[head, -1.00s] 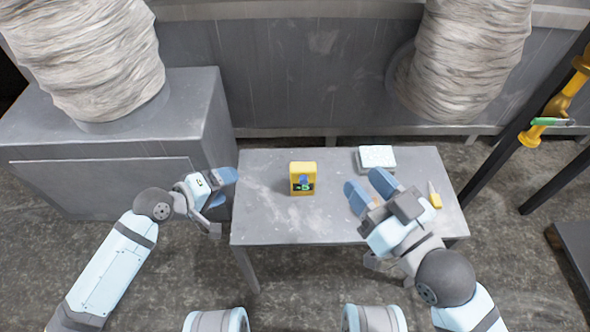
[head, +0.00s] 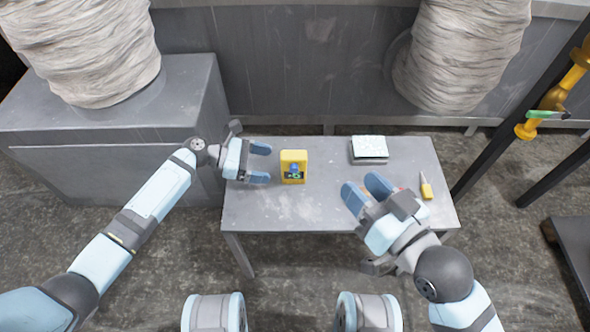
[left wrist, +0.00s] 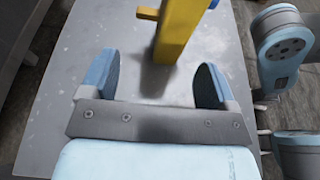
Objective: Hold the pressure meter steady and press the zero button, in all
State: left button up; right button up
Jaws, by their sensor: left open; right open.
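The yellow pressure meter (head: 293,167) stands upright on the grey table (head: 290,213), left of its middle, with a dark display and a blue part on its front. My left gripper (head: 260,163) is open and empty just left of the meter, its fingers pointing at the meter's side. In the left wrist view the meter (left wrist: 178,30) stands beyond and between the two open blue fingers (left wrist: 155,82), not gripped. My right gripper (head: 366,190) is open above the table, right of the meter and apart from it. The zero button cannot be made out clearly.
A pale-topped box or pad (head: 370,149) lies at the back right of the table. A yellow-handled tool (head: 426,187) lies near the right edge. A grey cabinet (head: 110,130) stands close on the left. The table front between my grippers is clear.

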aim_at(285, 167)
pick_arm(q)
jog(key=b+x, duration=0.1)
jog(key=x, duration=0.2)
jog(key=shift+a+f+b, duration=0.15)
jog(key=shift+f+b, duration=0.05)
jog(key=shift+b, duration=0.2)
jog(key=x, duration=0.1)
jog(key=p+x, duration=0.1)
jog(key=x, duration=0.1)
jog(key=shift+r, duration=0.35)
jog(key=shift+x, duration=0.85)
pick_arm(e)
jog(key=shift+w+f+g, duration=0.1)
jog(key=shift+f+g, duration=0.2)
jog(key=shift+f, duration=0.45)
pick_arm(q)
jog(key=shift+f, duration=0.1)
jog(key=c, duration=0.6)
pick_arm(e)
grip_shut()
